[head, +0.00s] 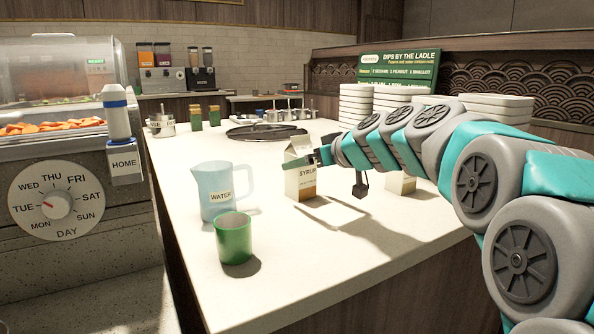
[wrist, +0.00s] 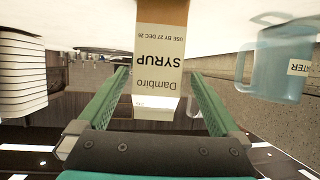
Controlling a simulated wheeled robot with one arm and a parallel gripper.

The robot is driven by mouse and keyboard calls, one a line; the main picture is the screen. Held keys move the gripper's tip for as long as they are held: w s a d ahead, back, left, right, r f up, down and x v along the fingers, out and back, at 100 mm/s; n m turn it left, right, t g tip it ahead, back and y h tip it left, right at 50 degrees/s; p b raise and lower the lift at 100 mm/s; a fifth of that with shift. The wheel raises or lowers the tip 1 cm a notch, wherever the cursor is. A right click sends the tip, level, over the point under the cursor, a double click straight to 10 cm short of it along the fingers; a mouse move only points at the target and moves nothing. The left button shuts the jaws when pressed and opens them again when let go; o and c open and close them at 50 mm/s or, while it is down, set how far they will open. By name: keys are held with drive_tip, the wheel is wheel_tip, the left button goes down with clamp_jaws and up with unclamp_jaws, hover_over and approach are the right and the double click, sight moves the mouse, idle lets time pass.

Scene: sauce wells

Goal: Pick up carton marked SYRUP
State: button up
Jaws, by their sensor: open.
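The white and tan carton marked SYRUP (head: 302,182) stands upright on the pale counter in the head view. In the wrist view the picture is upside down, and the SYRUP carton (wrist: 158,58) shows its lettered face in the middle. My gripper (head: 318,157) is at the upper right part of the carton, partly hiding it in the head view. In the wrist view my gripper (wrist: 159,75) is open, with one green finger on each side of the carton and a gap visible on both sides.
A blue WATER pitcher (head: 217,188) stands left of the carton, with a green cup (head: 234,240) in front. A second carton (head: 402,184) stands right, partly behind my arm. White stacked dishes (head: 355,103) stand behind. The counter's front (head: 320,255) is clear.

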drive_tip(key=shift+p+x, duration=0.7)
drive_tip(key=shift+x, duration=2.4)
drive_tip(key=shift+w+d+r, duration=0.1)
drive_tip(key=shift+w, duration=0.1)
clamp_jaws()
